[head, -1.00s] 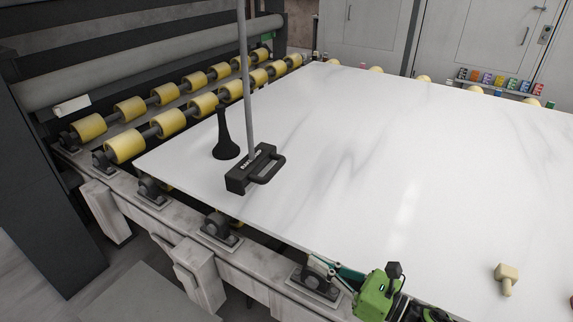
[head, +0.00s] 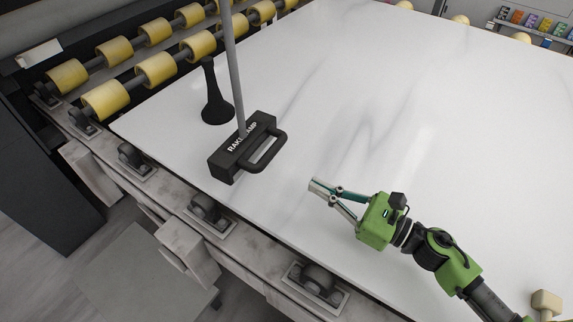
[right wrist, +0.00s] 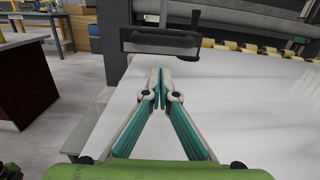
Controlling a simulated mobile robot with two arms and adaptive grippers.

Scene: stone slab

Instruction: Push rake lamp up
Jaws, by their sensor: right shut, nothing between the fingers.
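The rake lamp has a black base (head: 246,150) with a handle loop and a grey pole (head: 233,70) rising from it. It stands upright on the white stone slab (head: 400,130), near the slab's left edge. Its base also shows ahead in the right wrist view (right wrist: 160,40). My right gripper (head: 316,186) is shut and empty over the slab, apart from the lamp, to the lower right of its handle. In the right wrist view the closed fingertips (right wrist: 161,75) point toward the lamp's handle. My left gripper is not in view.
A black flared stand (head: 216,100) is just behind the lamp base. Yellow rollers (head: 105,100) line the slab's far left side. A beige mallet-like object (head: 546,302) lies at the lower right. The middle of the slab is clear.

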